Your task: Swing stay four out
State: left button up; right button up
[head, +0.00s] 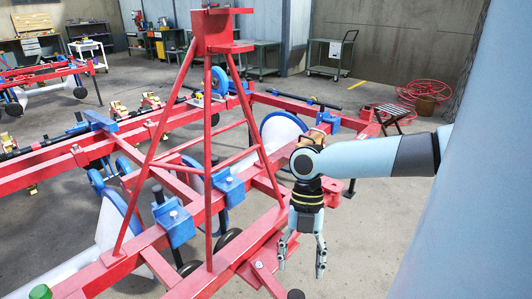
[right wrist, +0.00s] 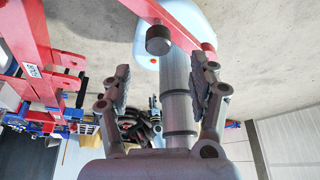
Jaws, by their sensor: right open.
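The planter's red frame (head: 215,250) fills the left and middle of the head view, with a red A-shaped tower (head: 209,120) standing on it. My right gripper (head: 302,268) hangs fingers down, open, just right of the frame's near beam. A short red bar (head: 268,279) and a black knob (head: 296,294) show below it at the bottom edge. In the right wrist view a black knob (right wrist: 158,40) and a red bar (right wrist: 180,22) lie beyond the open fingers, apart from them. My left gripper is out of view.
Blue brackets (head: 174,222) and white discs (head: 282,136) sit along the frame. A stool (head: 392,115), a red reel (head: 424,92) and trolleys stand at the back.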

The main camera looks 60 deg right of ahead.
jog(key=shift+v, duration=1.7)
jog(key=shift+s, duration=0.1)
